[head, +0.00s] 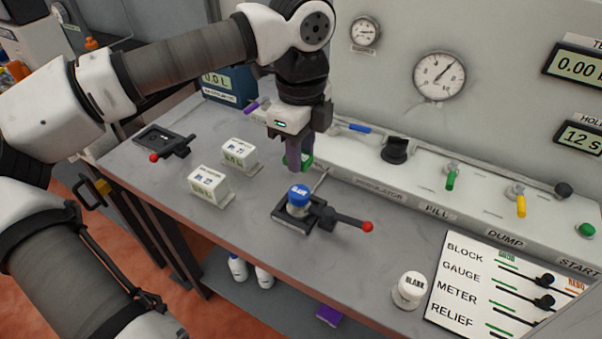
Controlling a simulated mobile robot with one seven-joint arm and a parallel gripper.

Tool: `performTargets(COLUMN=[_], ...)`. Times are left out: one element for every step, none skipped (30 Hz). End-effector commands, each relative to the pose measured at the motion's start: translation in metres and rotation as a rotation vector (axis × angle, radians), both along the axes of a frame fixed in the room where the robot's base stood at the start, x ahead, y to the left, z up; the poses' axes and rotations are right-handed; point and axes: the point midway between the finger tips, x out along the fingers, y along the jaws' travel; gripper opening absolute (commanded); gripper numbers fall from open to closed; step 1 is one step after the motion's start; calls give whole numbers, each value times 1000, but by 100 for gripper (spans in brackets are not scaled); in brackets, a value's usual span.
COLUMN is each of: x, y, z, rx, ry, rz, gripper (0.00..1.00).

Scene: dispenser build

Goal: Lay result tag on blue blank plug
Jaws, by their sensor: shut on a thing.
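The blue blank plug (299,192) has a blue lettered top and a white lower part. It stands upright in a black clamp fixture (325,218) with a red-knobbed lever, at the middle of the bench. My gripper (299,163) points down just behind the plug and a little above it, apart from it. Its purple fingers are shut on a small green piece (307,160), which looks like the result tag. The fingers hide much of the piece, and any writing on it cannot be read.
Two white boxes (208,185) (240,153) stand left of the fixture. A second black fixture (165,140) lies farther left. A white blank plug (408,291) and a labelled lever board (500,285) are at the right. A valve panel (430,190) runs along the back.

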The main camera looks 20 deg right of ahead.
Motion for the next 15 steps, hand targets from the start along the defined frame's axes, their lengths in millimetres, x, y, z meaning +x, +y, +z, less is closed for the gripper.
performTargets(x=[-1, -1, -1, -1, 0, 0, 0, 0, -1, -1, -1, -1, 0, -1, -1], y=[0, 0, 0, 0, 0, 0, 0, 0, 0, 0, 0, 0, 0, 0, 0], z=[-8, -13, -18, -21, -23, -26, -28, -31, -36, -40, -45, -51, -56, -60, -64], rx=[0, -1, -1, -1, -1, 0, 0, 1, 0, 0, -1, -1, -1, 0, 0], ry=[4, 3, 2, 2, 1, 0, 0, 1, 3, 2, 3, 3, 3, 3, 1], rz=[-3, -3, -3, -2, -2, -1, -1, -1, -2, -3, -3, -2, -2, -2, -3], gripper=[8, 8, 8, 8, 8, 8, 8, 8, 8, 8, 8, 8, 8, 8, 8])
